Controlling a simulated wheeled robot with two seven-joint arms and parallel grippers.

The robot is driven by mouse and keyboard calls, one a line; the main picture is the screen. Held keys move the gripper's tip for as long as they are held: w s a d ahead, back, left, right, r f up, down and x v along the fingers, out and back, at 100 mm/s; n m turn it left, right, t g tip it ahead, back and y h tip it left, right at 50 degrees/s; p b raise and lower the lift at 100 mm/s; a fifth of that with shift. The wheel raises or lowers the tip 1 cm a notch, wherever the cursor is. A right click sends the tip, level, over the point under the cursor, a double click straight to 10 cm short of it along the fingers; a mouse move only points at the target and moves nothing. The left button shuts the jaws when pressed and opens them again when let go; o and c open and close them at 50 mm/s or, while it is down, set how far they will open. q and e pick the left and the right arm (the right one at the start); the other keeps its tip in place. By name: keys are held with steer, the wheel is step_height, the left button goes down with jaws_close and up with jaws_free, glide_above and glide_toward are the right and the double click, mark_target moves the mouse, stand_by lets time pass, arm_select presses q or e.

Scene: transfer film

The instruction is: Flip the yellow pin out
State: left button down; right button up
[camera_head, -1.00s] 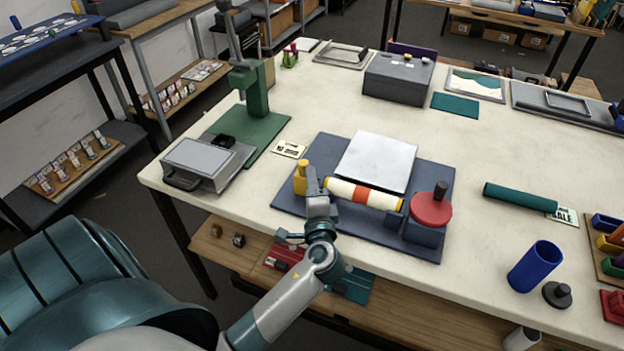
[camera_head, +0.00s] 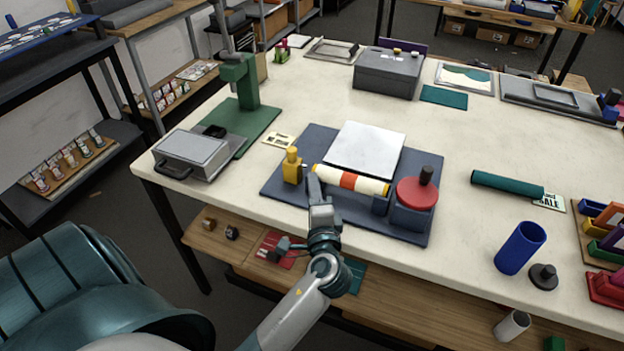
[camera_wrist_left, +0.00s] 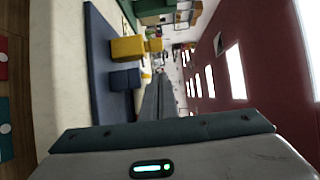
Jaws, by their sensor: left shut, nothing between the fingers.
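The yellow pin (camera_head: 291,167) stands at the left end of a dark blue base board (camera_head: 330,215). It also shows in the left wrist view (camera_wrist_left: 126,48), with a smaller yellow part sticking out toward the fingers' side. A cream roll with an orange-red band (camera_head: 349,181) lies just right of the pin. My left gripper (camera_head: 314,182) is shut and empty, at the near side of the roll's left end, a little right of the yellow pin with a small gap. Its grey fingers also show in the left wrist view (camera_wrist_left: 158,98). My right gripper is out of view.
A red disc with a black knob (camera_head: 417,191) sits at the board's right end. A white plate (camera_head: 366,149) lies behind the roll. A green press stand (camera_head: 245,90) is at left.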

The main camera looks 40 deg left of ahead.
arm_select(q)
steer(key=b+v, duration=0.1)
steer(key=v, duration=0.4)
steer(key=shift+d+b, duration=0.15)
steer(key=shift+b, duration=0.2)
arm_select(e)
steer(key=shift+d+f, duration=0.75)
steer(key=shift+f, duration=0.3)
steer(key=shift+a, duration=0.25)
